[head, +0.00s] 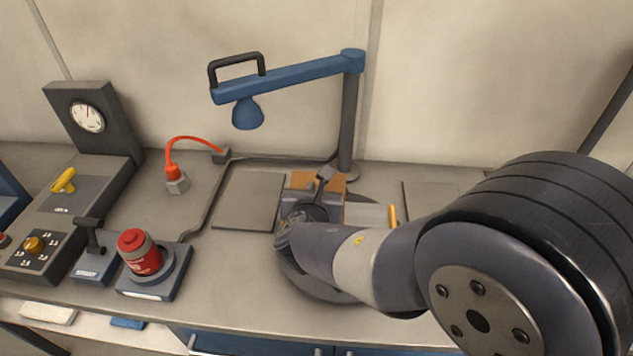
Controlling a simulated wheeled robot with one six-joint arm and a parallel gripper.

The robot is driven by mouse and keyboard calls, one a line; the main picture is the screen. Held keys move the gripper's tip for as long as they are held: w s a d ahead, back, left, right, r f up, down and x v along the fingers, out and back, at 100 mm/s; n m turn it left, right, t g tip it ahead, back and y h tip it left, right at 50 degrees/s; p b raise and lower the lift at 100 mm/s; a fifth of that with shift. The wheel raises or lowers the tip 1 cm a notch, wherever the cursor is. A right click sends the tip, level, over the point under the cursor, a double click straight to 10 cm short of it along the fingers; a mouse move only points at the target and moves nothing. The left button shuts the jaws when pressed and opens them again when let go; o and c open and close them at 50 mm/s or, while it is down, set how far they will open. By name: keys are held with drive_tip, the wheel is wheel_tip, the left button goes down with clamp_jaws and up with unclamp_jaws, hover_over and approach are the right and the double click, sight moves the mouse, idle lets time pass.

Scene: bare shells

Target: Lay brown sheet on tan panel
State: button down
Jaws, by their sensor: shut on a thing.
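The brown sheet (303,181) shows in orange-brown pieces around my gripper (324,181) at the middle of the bench. My gripper points away from me and is shut on the sheet; its body and my arm hide most of the sheet. A pale tan panel (366,214) shows just right of the gripper, with a yellow strip at its right end; much of it is hidden behind my arm. Both lie over a dark round plate (300,279). I cannot tell whether the sheet touches the panel.
A blue lamp arm (290,78) on a grey post overhangs the back. A flat grey plate (248,200) lies left of the gripper, another (430,196) right. A red can (139,253), a red plug (174,177) with cable and a gauge box (87,117) stand left.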

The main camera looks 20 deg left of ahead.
drive_tip(key=shift+f+b, duration=2.55)
drive_tip(key=shift+f, duration=1)
drive_tip(key=c, duration=1.5)
unclamp_jaws()
drive_tip(key=shift+o, duration=0.2)
drive_tip(key=v, duration=1.1)
drive_tip(key=shift+w, duration=0.2)
